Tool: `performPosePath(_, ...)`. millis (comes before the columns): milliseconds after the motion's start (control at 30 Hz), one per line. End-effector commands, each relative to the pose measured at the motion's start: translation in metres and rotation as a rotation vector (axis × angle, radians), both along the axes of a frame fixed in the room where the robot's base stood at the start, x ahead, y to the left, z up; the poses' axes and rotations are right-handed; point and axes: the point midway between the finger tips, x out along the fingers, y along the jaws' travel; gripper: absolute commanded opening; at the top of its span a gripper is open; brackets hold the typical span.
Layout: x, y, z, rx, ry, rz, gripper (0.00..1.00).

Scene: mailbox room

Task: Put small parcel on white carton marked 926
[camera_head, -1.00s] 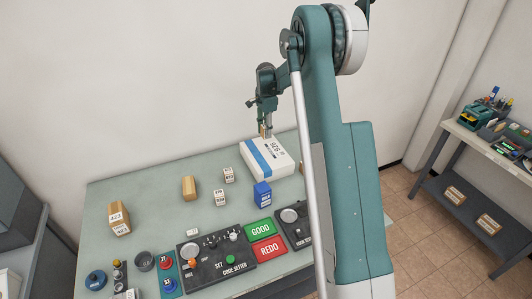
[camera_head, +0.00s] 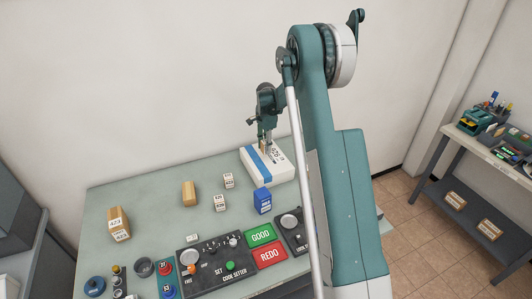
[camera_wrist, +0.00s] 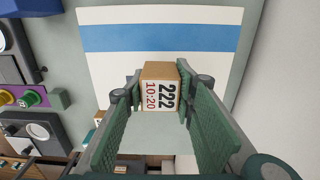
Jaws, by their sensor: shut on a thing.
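The small parcel (camera_wrist: 160,88) is a tan block with a white label reading 222 and 10:20 in the wrist view. My gripper (camera_wrist: 160,94) is shut on it, with a finger pad on each side. The white carton (camera_head: 284,174) has a blue band and 926 on its top, and lies at the back of the bench. In the head view my gripper (camera_head: 265,147) points down at the carton's back part. The carton (camera_wrist: 225,65) is behind the parcel in the wrist view. I cannot tell whether the parcel touches it.
On the grey-green bench (camera_head: 150,200), a blue box (camera_head: 262,201) stands in front of the carton. Two small white boxes (camera_head: 220,203) and tan blocks (camera_head: 189,194) stand to the left. Control panels (camera_head: 222,263) line the front. The wall is close behind the carton.

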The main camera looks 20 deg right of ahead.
Motion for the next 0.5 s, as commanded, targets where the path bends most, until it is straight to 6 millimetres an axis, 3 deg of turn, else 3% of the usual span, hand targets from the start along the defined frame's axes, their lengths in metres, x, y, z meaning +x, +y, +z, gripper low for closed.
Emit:
performPosePath(333, 0.0, 0.0, -0.002, 0.0, 0.0, 0.0, 0.14)
performPosePath(500, 0.001, 0.0, -0.017, 0.0, 0.0, 0.0, 0.14)
